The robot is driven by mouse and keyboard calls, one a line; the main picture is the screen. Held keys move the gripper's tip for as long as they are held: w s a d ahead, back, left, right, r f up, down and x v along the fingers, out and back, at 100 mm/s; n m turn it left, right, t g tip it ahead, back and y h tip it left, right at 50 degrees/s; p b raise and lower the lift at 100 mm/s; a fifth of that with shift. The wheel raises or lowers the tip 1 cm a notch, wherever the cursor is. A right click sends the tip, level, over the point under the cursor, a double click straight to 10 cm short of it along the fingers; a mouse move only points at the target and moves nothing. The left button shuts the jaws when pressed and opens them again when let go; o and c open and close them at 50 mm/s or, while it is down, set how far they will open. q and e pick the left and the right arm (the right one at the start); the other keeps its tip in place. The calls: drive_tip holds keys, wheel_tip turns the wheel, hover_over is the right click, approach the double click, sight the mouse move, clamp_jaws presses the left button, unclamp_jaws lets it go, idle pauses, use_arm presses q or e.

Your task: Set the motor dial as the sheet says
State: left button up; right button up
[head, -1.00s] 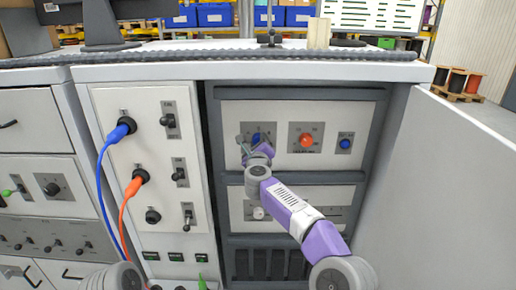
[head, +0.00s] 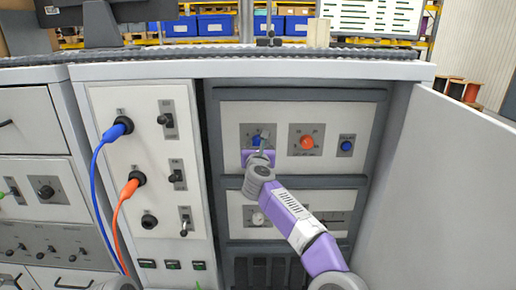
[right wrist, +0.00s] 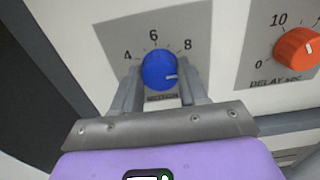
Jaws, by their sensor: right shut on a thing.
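The blue dial (right wrist: 160,70) is on a grey plate with the marks 4, 6 and 8 around its top. The label under it is partly hidden. Its white pointer line points to the right, a little below the 8. In the head view the blue dial (head: 257,140) is at the upper left of the recessed panel. My right gripper (right wrist: 160,90) is shut on the blue dial, a finger on each side; it also shows in the head view (head: 260,150). A white sheet or board with lines of text (head: 370,15) is at the top right, too small to read. My left gripper is out of view.
An orange delay dial (head: 306,142) and a blue button (head: 346,145) are right of the blue dial. A blue plug (head: 122,127) and an orange plug (head: 135,180) with hanging cables are on the left panel. An open door (head: 445,180) stands at the right.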

idle(0.3)
drive_tip(key=o, duration=1.1)
drive_tip(key=shift+c, duration=0.2)
drive_tip(key=shift+s, duration=0.15)
drive_tip(key=shift+s+b, duration=0.5)
drive_tip(key=shift+s, duration=0.1)
drive_tip(key=s, duration=0.6)
